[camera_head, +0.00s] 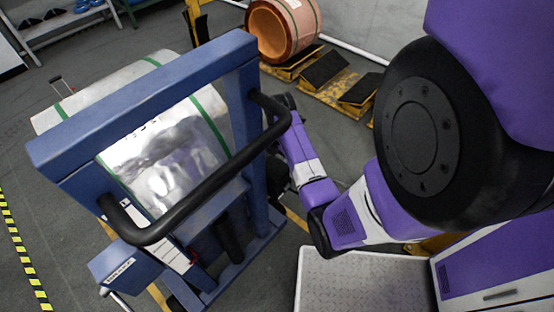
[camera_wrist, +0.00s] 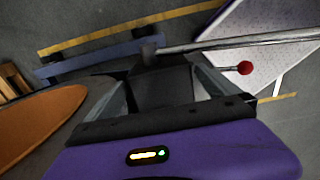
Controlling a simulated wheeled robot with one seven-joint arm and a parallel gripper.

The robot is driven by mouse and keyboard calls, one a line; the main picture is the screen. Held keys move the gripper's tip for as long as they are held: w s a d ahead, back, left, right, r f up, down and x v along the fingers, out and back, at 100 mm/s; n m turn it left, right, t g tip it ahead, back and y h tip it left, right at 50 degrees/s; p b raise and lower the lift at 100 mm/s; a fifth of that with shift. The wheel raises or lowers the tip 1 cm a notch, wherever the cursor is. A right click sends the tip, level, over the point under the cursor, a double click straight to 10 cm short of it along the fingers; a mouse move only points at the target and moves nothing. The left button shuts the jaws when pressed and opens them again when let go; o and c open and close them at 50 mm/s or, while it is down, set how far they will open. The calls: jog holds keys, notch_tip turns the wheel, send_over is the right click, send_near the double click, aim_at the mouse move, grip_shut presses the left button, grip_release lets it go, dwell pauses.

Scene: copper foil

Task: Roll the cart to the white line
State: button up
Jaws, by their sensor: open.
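The cart (camera_head: 145,95) is a blue frame with a curved black handle (camera_head: 215,190) in the head view. It carries a shiny foil-wrapped roll (camera_head: 165,150) with green straps. My gripper (camera_head: 284,106) is beside the handle's upper right end, partly hidden; I cannot tell whether it touches the cart. In the wrist view my open gripper (camera_wrist: 163,72) has a dark part between its fingers, not clearly identifiable. A white line or rail (camera_head: 350,47) runs across the floor behind the copper coil, at the top right; which one it is is unclear.
A copper coil (camera_head: 284,28) stands by yellow and black wedge supports (camera_head: 325,75) at the top. A white textured platform (camera_head: 350,280) is at the lower right. Yellow-black tape (camera_head: 22,255) marks the left floor. The wrist view shows a red-knobbed lever (camera_wrist: 244,68).

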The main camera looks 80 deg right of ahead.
jog(key=shift+f+b, duration=0.35)
jog(key=shift+f, duration=2.3)
jog(key=shift+c, duration=0.2)
